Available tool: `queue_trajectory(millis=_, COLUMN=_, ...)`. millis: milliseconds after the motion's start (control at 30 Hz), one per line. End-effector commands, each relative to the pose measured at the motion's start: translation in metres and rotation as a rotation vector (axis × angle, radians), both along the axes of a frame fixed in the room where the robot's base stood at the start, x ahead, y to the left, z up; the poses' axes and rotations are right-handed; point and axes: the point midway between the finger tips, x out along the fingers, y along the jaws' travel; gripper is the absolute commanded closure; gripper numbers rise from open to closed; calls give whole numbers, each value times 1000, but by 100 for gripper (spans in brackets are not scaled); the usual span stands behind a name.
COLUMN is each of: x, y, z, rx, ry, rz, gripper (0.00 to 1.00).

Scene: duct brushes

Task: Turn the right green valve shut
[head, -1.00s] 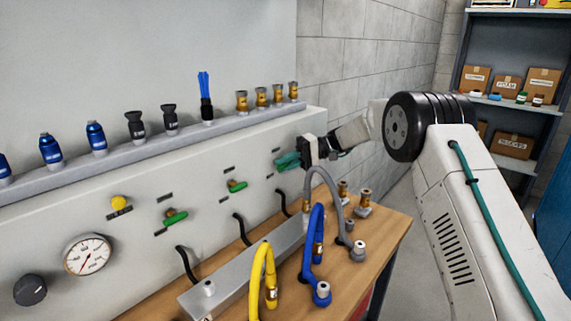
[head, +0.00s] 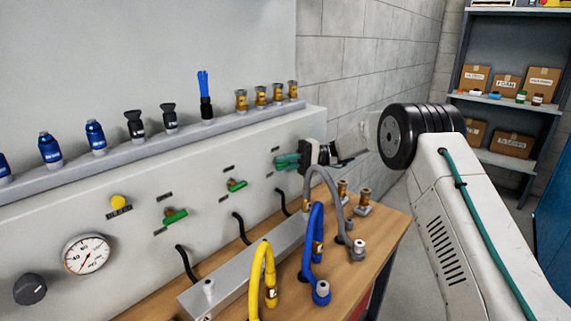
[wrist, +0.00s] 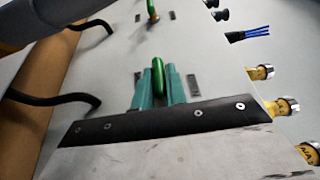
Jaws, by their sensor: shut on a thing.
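The right green valve (wrist: 160,77) shows in the wrist view as a green lever between my two teal fingertips. My gripper (wrist: 159,84) is shut on it, with one finger on each side. In the head view my gripper (head: 284,161) is at the right end of the grey panel (head: 130,195). There the fingers and dark gripper body mostly hide the right valve, so its exact angle is hard to tell. The middle green valve (head: 237,185) and the left green valve (head: 175,216) are on the panel further left, apart from my gripper.
A grey looped hose (head: 334,184) rises just below my gripper. Blue (head: 313,235) and yellow (head: 257,275) hoses stand nearer on the bench. Brass fittings (head: 277,95) line the ledge above. A pressure gauge (head: 86,254) is at the panel's left.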

Motion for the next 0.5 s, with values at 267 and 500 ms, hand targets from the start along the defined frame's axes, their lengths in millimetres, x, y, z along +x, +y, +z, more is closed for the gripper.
queue_trajectory(millis=267, x=0, y=0, z=0, rx=-1, ry=1, rz=1, gripper=66)
queue_trajectory(millis=500, x=5, y=-11, z=-1, rx=0, ry=0, rz=-1, gripper=66)
